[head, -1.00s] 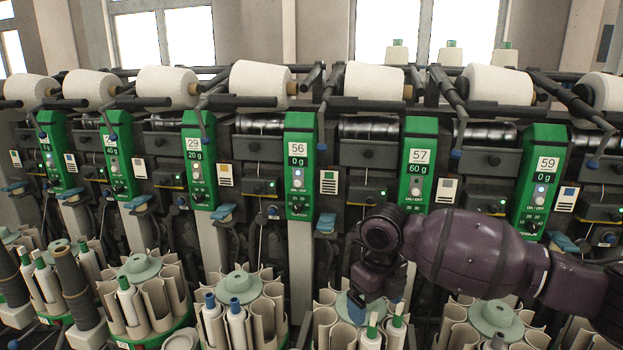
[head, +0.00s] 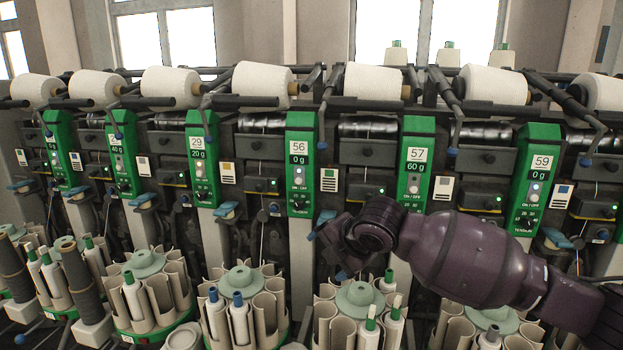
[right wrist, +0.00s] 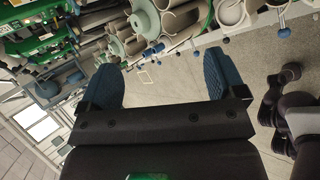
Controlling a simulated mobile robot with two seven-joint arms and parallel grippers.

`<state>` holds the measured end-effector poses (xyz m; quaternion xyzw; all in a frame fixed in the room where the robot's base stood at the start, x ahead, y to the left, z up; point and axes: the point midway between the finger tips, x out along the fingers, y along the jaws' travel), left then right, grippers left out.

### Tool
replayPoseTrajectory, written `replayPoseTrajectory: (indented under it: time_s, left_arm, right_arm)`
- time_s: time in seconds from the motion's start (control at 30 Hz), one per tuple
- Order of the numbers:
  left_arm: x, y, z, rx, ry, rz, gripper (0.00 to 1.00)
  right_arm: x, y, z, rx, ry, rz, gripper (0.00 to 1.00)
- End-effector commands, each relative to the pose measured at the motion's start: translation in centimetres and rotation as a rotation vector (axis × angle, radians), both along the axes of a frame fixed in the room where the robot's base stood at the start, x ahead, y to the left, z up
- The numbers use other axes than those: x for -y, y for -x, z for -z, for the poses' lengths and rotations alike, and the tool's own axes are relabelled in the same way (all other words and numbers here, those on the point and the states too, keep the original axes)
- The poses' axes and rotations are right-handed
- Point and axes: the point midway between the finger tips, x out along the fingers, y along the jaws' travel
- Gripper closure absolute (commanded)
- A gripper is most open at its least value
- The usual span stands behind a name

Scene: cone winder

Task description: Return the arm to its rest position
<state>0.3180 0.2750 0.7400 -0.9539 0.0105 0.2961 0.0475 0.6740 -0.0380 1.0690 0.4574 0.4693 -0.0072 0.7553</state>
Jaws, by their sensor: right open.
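My right arm (head: 465,255) comes in from the right in the head view, purple and dark. Its wrist end is in front of the machine between the green units 56 and 57. The right gripper, partly hidden below the wrist in the head view, shows in the right wrist view as two blue fingers (right wrist: 160,85) spread wide apart. Nothing is between them. Bobbin magazines and floor lie beyond the fingers in that view. My left gripper is not in the head view.
A row of green winder units (head: 301,165) runs across, with white cones (head: 262,78) on top. Below stand round magazines with bobbins, one (head: 358,300) just under the right wrist. In the right wrist view, grey floor (right wrist: 240,75) is open beyond the fingers.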

Motion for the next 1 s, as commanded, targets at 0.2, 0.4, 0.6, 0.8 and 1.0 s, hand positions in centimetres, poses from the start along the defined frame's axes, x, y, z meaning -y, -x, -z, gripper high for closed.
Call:
replayPoseTrajectory:
  time_s: [0.2, 0.4, 0.6, 0.8, 1.0]
  left_arm:
    - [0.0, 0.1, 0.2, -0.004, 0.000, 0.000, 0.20]
    - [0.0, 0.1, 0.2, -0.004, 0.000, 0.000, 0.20]
    - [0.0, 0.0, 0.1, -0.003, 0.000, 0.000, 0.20]
    - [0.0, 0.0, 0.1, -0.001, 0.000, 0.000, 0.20]
    - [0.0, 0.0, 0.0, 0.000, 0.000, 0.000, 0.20]
  right_arm:
    - [-1.9, 0.8, 0.2, -0.033, -0.455, 0.224, 0.11]
    - [-1.3, 2.2, 1.6, -0.116, -0.860, 0.404, 0.11]
    - [1.4, 4.0, 4.2, -0.191, -1.160, 0.559, 0.11]
    - [5.3, 6.4, 7.8, -0.234, -1.376, 0.712, 0.11]
    - [9.9, 9.8, 12.3, -0.234, -1.505, 0.870, 0.11]
